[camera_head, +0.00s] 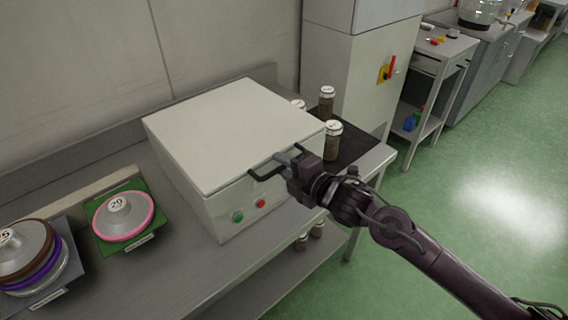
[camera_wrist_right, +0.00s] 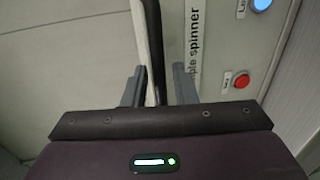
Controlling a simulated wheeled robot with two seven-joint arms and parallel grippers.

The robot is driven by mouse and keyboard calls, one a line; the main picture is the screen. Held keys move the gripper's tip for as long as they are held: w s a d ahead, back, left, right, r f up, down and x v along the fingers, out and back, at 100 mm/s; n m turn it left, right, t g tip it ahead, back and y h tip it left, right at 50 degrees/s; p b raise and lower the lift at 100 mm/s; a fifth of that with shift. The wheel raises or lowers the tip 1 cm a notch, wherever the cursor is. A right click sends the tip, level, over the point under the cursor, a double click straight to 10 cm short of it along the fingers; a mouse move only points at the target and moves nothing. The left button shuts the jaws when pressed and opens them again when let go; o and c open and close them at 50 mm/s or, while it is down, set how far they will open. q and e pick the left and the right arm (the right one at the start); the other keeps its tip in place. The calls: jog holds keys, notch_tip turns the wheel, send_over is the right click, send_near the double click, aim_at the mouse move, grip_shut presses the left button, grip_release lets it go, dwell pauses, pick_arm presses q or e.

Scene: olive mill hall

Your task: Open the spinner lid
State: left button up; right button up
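The spinner is a pale grey box (camera_head: 215,200) on the bench, labelled "spinner" on its front in the right wrist view (camera_wrist_right: 192,75). Its flat lid (camera_head: 232,130) lies shut on top. A black bar handle (camera_head: 262,176) sticks out at the lid's front edge. My right gripper (camera_head: 284,160) is at the right part of this handle. In the right wrist view its two fingers (camera_wrist_right: 158,88) are apart, with the dark handle bar (camera_wrist_right: 155,45) between them and gaps showing beside it. My left gripper is not in view.
Brown jars with white caps (camera_head: 333,140) stand on a dark mat right of the spinner. A green tray (camera_head: 128,238) with a pink-rimmed disc and another stack of discs (camera_head: 22,250) lie left. A red button (camera_head: 260,204) is on the front panel. Green floor is clear at right.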

jog(key=shift+c, duration=0.4)
grip_shut()
jog(key=shift+r+p, duration=0.5)
jog(key=shift+p, duration=0.05)
jog(key=w+a+r+p, duration=0.1)
jog(key=w+r+p, duration=0.1)
jog(key=r+p, duration=0.3)
jog(key=w+a+r+p, duration=0.2)
jog(key=r+p, duration=0.3)
jog(key=r, duration=0.5)
jog(key=w+a+r+g+p, duration=0.1)
jog(key=w+r+p, duration=0.1)
jog(key=r+p, duration=0.4)
jog(key=shift+w+a+r+h, duration=0.25)
jog(key=shift+a+r+h, duration=0.15)
jog(key=shift+r, duration=0.65)
